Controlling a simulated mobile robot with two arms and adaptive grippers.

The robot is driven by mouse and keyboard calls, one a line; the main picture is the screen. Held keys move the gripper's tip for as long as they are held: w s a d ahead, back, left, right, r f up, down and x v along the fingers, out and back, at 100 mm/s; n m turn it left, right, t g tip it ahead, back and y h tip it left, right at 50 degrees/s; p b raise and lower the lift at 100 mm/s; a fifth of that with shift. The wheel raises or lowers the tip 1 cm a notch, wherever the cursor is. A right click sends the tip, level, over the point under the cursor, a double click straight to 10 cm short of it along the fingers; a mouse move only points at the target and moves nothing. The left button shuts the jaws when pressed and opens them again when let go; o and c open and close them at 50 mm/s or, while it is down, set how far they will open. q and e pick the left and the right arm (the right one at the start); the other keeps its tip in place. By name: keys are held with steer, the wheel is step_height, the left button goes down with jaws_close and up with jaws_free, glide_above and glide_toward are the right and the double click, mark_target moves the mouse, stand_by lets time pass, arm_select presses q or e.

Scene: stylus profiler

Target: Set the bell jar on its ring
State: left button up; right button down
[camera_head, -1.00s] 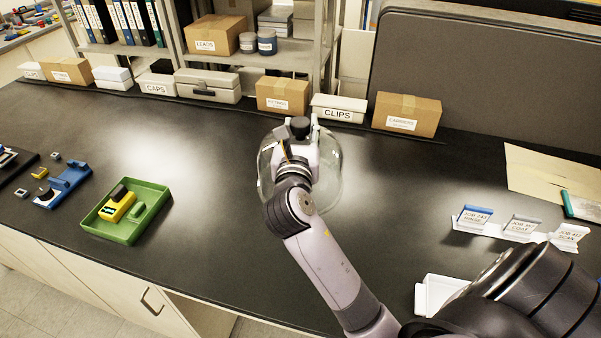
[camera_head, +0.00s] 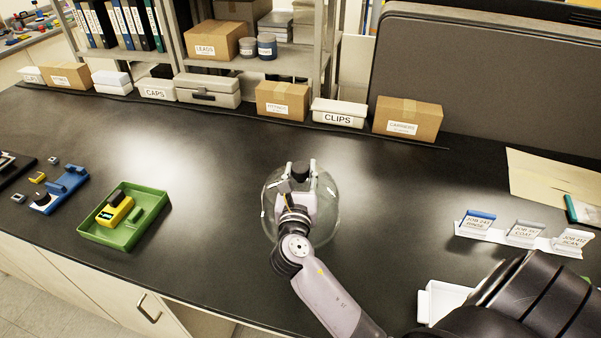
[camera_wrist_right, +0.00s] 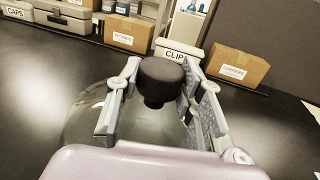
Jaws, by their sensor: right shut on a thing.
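The bell jar is a clear glass dome (camera_head: 326,212) with a black knob (camera_head: 300,170) on top. It stands upright over the middle of the dark bench in the head view. My right gripper (camera_head: 298,186) is shut on the knob, with one finger on each side. In the right wrist view the knob (camera_wrist_right: 162,82) sits between the fingers, and the curved glass (camera_wrist_right: 85,120) shows below. I cannot tell whether the jar's rim touches the bench. I cannot make out the ring. My left gripper is not in view.
A green tray (camera_head: 88,228) with a yellow device lies to the left. A CLIPS box (camera_head: 338,113) and cardboard boxes (camera_head: 283,101) line the back. A white card holder (camera_head: 505,237) and a small white tray (camera_head: 440,300) are at the right. The bench around the jar is clear.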

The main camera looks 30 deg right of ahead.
steer(key=shift+f, duration=0.1)
steer(key=c, duration=1.1)
jaws_free()
